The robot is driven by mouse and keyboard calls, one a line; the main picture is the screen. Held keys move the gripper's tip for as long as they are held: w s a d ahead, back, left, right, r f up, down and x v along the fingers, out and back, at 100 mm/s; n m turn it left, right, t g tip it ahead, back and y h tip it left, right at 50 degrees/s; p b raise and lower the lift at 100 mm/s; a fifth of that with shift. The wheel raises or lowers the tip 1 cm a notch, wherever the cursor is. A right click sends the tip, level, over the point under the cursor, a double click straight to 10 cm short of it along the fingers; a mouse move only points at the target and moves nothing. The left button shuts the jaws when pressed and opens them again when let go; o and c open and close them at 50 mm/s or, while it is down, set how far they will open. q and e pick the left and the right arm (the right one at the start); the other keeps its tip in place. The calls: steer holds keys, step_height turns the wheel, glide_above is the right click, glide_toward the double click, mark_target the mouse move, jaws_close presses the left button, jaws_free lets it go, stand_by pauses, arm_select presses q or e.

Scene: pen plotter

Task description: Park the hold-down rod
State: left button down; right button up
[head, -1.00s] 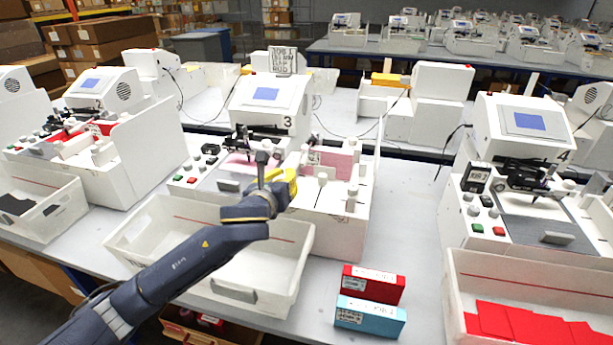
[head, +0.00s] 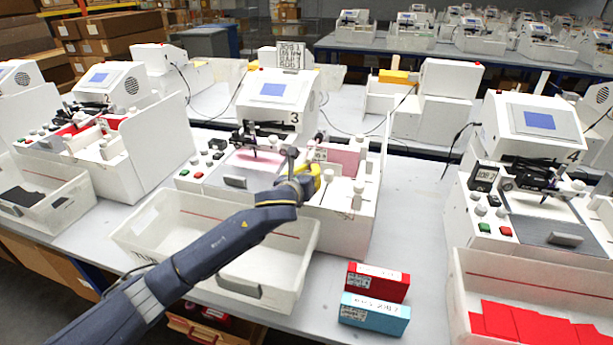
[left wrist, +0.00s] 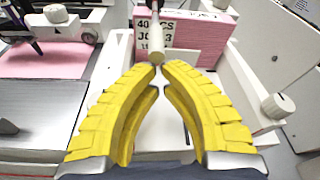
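My left gripper (head: 318,178) is over the right half of plotter 3 (head: 272,92), in front of the pink card stack (head: 341,158). In the left wrist view its yellow fingers (left wrist: 160,66) curve together and their tips almost meet. A pale rod with a round end (left wrist: 157,55), seemingly the hold-down rod, comes down from the top of that view and ends right at the fingertips. Whether they touch it I cannot tell; I see no clear grip. The labelled pink stack (left wrist: 190,38) is behind the rod. My right gripper is out of view.
A white bin (head: 215,245) stands in front of plotter 3. A red box (head: 378,282) and a blue box (head: 373,313) lie to its right. A white knob (left wrist: 278,105) stands right of the fingers. Plotter 4 (head: 532,125) stands farther right.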

arm_select(q)
steer(key=shift+w, duration=0.25)
stand_by(0.3)
steer(key=shift+r+g, duration=0.3)
steer(key=shift+r, duration=0.2)
